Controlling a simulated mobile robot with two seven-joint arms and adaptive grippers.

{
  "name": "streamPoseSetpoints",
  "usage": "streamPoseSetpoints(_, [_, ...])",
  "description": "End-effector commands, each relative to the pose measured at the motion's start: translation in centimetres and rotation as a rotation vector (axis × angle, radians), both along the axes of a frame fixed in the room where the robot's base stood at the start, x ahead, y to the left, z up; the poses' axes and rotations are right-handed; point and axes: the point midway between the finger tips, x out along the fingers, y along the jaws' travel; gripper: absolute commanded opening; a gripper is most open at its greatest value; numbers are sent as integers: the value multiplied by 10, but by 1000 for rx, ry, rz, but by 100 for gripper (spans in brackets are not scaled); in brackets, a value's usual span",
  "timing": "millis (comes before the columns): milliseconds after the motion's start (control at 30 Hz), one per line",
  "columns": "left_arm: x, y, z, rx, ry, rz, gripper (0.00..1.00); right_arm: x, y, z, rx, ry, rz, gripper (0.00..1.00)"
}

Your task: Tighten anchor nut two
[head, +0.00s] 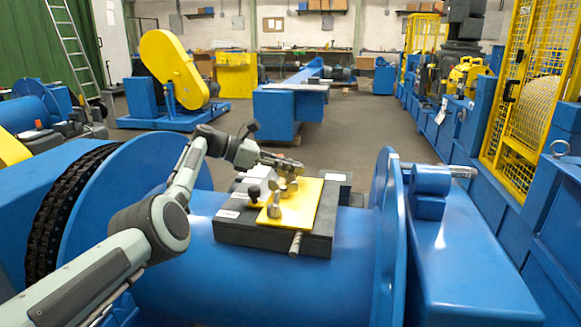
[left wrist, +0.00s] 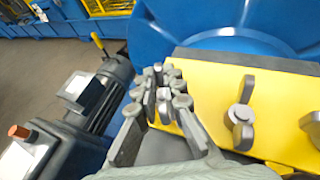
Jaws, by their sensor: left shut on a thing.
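A yellow plate (head: 308,206) lies on a dark block (head: 265,235) on top of the blue drum; it also shows in the left wrist view (left wrist: 265,88). Grey wing nuts stand on the plate. My left gripper (head: 290,168) reaches over the plate's far end. In the left wrist view my left gripper (left wrist: 165,84) is shut on a grey wing nut (left wrist: 164,105) near the plate's edge. A second wing nut (left wrist: 241,118) stands beside it, apart from the fingers. A third (left wrist: 311,125) is cut by the frame edge. No label shows which is nut two. My right gripper is out of view.
A small motor (left wrist: 100,95) with a yellow-tipped lever is left of the gripper in the left wrist view. A blue flange (head: 389,230) rises right of the block, and a dark chain (head: 55,215) runs at the left. Open floor lies behind.

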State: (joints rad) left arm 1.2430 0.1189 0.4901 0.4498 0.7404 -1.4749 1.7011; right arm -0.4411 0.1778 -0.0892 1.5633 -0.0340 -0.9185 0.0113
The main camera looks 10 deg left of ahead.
Motion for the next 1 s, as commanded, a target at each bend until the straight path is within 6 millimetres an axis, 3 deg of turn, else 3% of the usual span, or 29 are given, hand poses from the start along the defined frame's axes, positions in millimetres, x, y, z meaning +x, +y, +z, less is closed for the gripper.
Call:
streamPoseSetpoints(300, [-1, 0, -1, 1, 2, -2, 0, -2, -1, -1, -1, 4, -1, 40])
streamPoseSetpoints(333, [-1, 0, -1, 1, 2, -2, 12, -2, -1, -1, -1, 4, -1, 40])
streamPoseSetpoints(500, [0, -1, -1, 1, 2, -2, 29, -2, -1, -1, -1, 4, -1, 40])
streamPoseSetpoints(800, [-1, 2, 1, 1, 0, 1, 29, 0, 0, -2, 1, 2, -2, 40])
streamPoseSetpoints(1000, [-11, 26, 10, 2, -2, 3, 29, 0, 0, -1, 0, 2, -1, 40])
